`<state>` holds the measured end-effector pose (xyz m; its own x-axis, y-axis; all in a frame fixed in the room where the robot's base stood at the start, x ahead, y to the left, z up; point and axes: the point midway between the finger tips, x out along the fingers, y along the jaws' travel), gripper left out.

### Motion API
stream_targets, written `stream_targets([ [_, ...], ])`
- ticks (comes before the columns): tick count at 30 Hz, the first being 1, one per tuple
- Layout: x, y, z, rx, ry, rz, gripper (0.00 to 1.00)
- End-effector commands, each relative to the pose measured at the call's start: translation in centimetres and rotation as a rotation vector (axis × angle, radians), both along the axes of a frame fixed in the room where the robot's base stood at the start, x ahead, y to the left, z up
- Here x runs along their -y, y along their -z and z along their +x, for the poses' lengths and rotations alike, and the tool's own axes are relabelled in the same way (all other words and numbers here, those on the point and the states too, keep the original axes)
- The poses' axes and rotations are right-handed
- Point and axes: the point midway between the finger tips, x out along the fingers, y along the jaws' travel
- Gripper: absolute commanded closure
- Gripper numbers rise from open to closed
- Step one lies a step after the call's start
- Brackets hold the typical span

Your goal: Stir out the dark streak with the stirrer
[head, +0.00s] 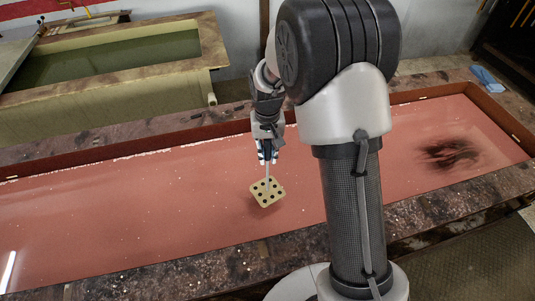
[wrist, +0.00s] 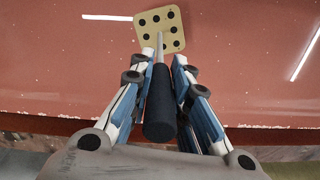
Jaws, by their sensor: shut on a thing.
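The stirrer is a square, cream plate with dark holes (head: 267,192) on a thin rod with a dark handle (wrist: 160,104). My gripper (head: 267,152) is shut on the handle, and the rod points down to the plate. The plate is over the red liquid (head: 130,210) in the long trough, near its middle; I cannot tell if it touches the surface. The plate also shows at the top of the wrist view (wrist: 160,28). The dark streak (head: 450,153) is a black, smeared patch in the red liquid at the right end of the trough, right of my arm and apart from the stirrer.
The trough has a dark, stained rim (head: 200,277). A second vat (head: 120,90) with green liquid stands behind at the left. A blue cloth (head: 487,78) lies on the back rim at the right. My arm hides part of the trough between stirrer and streak.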

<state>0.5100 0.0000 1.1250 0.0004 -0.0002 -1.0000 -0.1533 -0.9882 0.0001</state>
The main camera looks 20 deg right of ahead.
Motion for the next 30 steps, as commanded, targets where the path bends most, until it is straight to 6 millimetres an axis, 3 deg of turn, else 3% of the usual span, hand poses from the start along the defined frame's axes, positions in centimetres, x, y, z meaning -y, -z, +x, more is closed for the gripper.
stream_targets([
  [1, 0.0, -1.1, 0.1, 0.002, 0.000, 0.000, 1.00],
  [13, 0.0, -5.4, 0.0, 0.002, 0.000, 0.000, 1.00],
  [30, 0.0, -5.6, 0.0, 0.000, 0.000, 0.000, 1.00],
])
